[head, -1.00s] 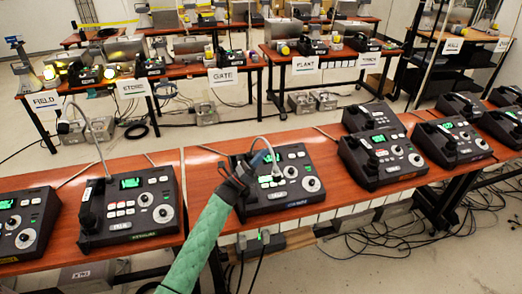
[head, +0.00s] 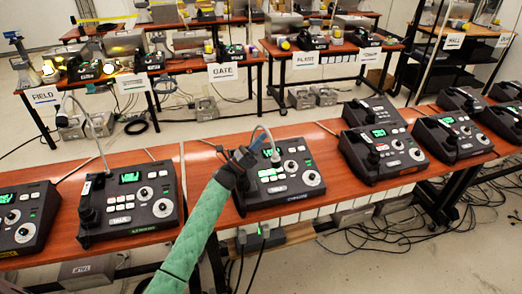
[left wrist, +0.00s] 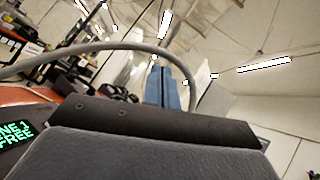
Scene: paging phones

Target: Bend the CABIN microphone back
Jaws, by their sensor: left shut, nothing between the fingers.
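A black desk phone (head: 285,184) stands on the near red-brown table, with a green screen, white keys and a round dial. A small blue label is on its front edge, too blurred to read as CABIN. Its grey gooseneck microphone (head: 266,130) arches up from behind my gripper and curves down to a tip over the phone's panel. The gooseneck also crosses the left wrist view (left wrist: 120,48) as a wide arc. My left gripper (head: 246,156) is shut and empty, beside the gooseneck at the phone's left; contact is unclear. Its blue-grey fingers show in the left wrist view (left wrist: 162,90). My right gripper is out of view.
A phone (head: 128,202) with an upright gooseneck (head: 98,140) stands to the left. More phones (head: 383,150) stand to the right. A rear table (head: 190,70) holds more equipment and paper signs. Bare table lies between the middle and right phones.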

